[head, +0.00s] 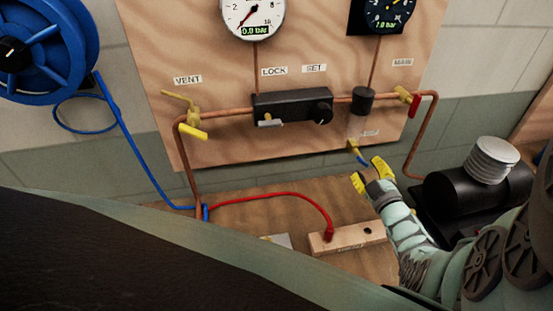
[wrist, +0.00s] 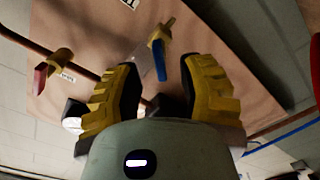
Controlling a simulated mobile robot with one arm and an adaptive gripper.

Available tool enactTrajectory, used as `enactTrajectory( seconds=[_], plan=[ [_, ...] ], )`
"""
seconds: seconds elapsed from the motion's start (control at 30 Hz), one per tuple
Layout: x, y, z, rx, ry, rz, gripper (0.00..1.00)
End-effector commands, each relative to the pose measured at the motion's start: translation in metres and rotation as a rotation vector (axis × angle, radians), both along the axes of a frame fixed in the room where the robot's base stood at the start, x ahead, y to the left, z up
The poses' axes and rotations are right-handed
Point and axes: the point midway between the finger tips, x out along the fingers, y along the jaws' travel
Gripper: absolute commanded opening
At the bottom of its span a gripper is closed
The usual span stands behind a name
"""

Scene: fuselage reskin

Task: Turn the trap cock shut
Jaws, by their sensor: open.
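The trap cock is a small brass cock with a blue handle (head: 361,159), at the lower right of the wooden panel, under a small label. Its handle slants down to the right in the head view. In the wrist view the blue handle (wrist: 159,60) shows between and slightly beyond my two yellow fingers. My gripper (head: 369,175) is open and empty just below the handle in the head view. The same open gripper (wrist: 161,72) shows large in the wrist view. I cannot tell whether a finger touches the handle.
Above the cock are a black trap bowl (head: 363,100), a red-handled MAIN valve (head: 412,101) and a black regulator block (head: 291,106). A yellow-handled VENT valve (head: 193,131) is at left. A black compressor (head: 478,190) stands at right. A wooden block (head: 346,238) with a red hose lies below.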

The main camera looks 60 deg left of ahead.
Motion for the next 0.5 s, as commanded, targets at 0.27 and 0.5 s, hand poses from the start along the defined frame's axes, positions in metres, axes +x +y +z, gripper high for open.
enactTrajectory(
  seconds=[0.27,0.5],
  plan=[
    [0.015,0.032,-0.002,0.002,-0.002,0.0,0.39],
    [0.02,0.048,-0.001,0.002,-0.001,-0.001,0.39]
  ],
)
